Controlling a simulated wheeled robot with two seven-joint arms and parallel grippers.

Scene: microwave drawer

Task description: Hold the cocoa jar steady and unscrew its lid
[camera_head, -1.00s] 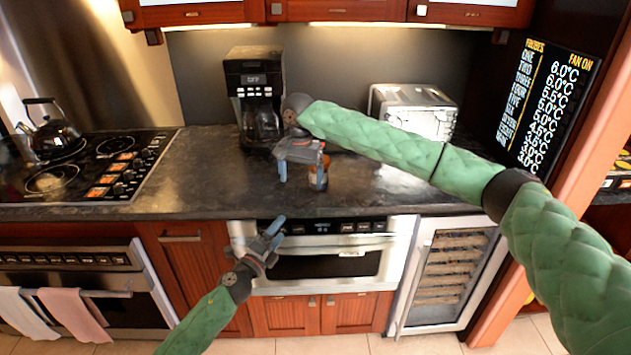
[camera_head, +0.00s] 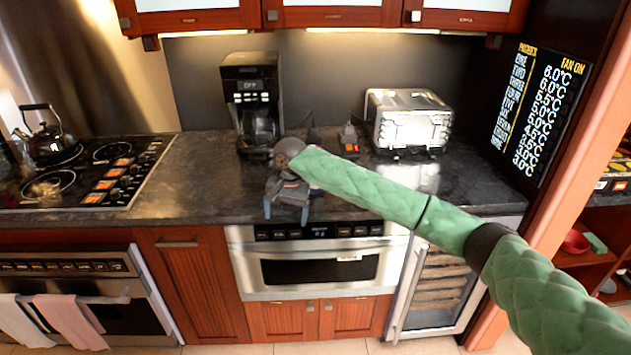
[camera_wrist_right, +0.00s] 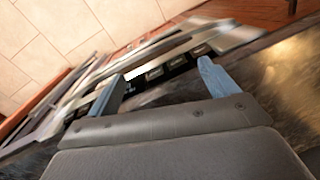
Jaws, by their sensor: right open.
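I cannot make out the cocoa jar or its lid in either view now; my right forearm covers part of the counter where it could be. My right gripper (camera_head: 286,212) is at the counter's front edge, above the microwave drawer, with its two blue fingers pointing down and apart. In the right wrist view the gripper (camera_wrist_right: 163,85) is open, with nothing held between the fingers. Beyond them the microwave's button panel shows. My left gripper is not in view.
A coffee maker (camera_head: 252,100) stands behind my right gripper. A toaster (camera_head: 408,122) stands at the back right. A small dark item (camera_head: 349,138) beside it is unclear. The cooktop (camera_head: 85,170) and kettle (camera_head: 47,135) are left. The microwave drawer (camera_head: 320,268) is shut below the counter (camera_head: 200,195).

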